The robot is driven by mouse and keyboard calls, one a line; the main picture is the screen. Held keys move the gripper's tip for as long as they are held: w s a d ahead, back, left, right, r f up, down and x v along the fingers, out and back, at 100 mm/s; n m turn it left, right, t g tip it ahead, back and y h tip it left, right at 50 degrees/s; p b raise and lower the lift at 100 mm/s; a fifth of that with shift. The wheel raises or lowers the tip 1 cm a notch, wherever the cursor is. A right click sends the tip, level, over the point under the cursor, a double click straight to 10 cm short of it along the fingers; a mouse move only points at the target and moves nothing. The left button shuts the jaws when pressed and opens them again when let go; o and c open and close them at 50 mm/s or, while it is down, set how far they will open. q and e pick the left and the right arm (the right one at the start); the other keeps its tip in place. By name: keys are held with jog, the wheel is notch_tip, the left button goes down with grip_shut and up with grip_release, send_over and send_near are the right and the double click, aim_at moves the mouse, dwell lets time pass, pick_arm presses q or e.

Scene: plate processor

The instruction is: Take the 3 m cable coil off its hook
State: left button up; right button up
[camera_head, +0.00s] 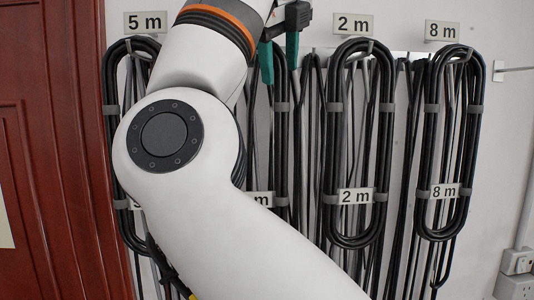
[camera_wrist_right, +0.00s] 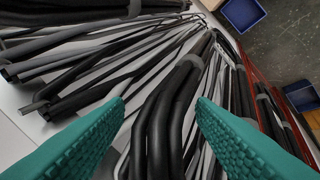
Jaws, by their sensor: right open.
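A black cable coil (camera_head: 281,150) hangs between the 5 m and 2 m coils in the head view. Its tag (camera_head: 262,199) shows only an "m", as my white right arm covers the rest. Its hook and upper sign are hidden. My right gripper (camera_head: 280,62) has green fingers and is at the top of this coil. In the right wrist view the right gripper (camera_wrist_right: 160,108) is open, with thick black cable strands (camera_wrist_right: 168,112) in the gap between its fingers. I cannot tell whether the fingers touch them. My left gripper is not in view.
The 5 m coil (camera_head: 112,95) hangs at the left beside a red door (camera_head: 60,150). The 2 m coil (camera_head: 333,150) and the 8 m coil (camera_head: 427,140) hang to the right, with loose cables between. Blue bins (camera_wrist_right: 243,12) show in the wrist view.

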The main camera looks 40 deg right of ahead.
jog(key=shift+w+a, duration=0.1)
jog(key=shift+a, duration=0.2)
jog(key=shift+c, duration=0.3)
jog(key=shift+w+a, duration=0.15)
jog(key=shift+a, duration=0.1)
jog(key=c, duration=0.6)
jog(key=shift+d, duration=0.1)
grip_shut()
jog(key=shift+d, duration=0.15)
